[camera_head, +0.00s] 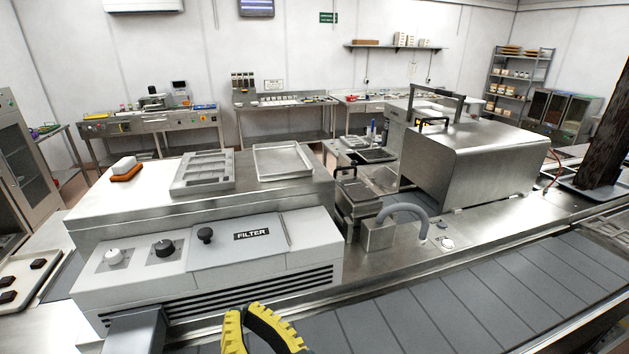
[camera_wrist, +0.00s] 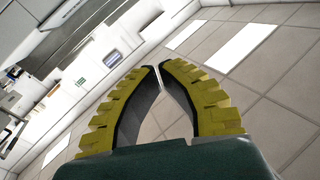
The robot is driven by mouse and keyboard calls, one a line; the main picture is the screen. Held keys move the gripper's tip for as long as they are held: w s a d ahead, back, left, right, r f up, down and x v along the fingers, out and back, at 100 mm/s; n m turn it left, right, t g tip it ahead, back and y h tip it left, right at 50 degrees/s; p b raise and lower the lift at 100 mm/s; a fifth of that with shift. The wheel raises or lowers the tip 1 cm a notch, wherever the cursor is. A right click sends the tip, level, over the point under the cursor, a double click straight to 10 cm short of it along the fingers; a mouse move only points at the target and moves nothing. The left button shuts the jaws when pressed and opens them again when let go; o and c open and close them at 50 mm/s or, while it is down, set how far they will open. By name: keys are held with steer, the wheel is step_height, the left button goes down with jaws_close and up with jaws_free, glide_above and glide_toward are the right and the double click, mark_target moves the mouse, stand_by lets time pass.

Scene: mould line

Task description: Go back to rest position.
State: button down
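My gripper (camera_head: 249,308) shows at the bottom edge of the head view, in front of the grey filter unit and beside the belt. Its two yellow and black fingers curve in, and their tips almost meet.
The filter unit (camera_head: 262,254) stands close behind my gripper. The slatted conveyor belt (camera_head: 470,306) runs to the right. A steel hood (camera_head: 487,165) stands over the line. A tray with dark pieces (camera_head: 50,262) lies at the left.

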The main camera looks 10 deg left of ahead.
steer(key=s+d+r+m+t+h, duration=0.2)
steer(key=d+r+m+t+h, duration=0.25)
steer(key=d, duration=0.45)
steer(key=s+d+r+m+t+h, duration=0.1)
steer(key=d+r+t+h, duration=0.3)
steer(key=d+r+h, duration=0.35)
step_height(320, 180, up, 16)
steer(key=d+h+p, duration=0.2)
steer(key=p, duration=1.5)
steer(key=shift+s+d+r+t, duration=0.2)
steer(key=shift+s+d+t, duration=0.15)
steer(key=shift+s, duration=0.1)
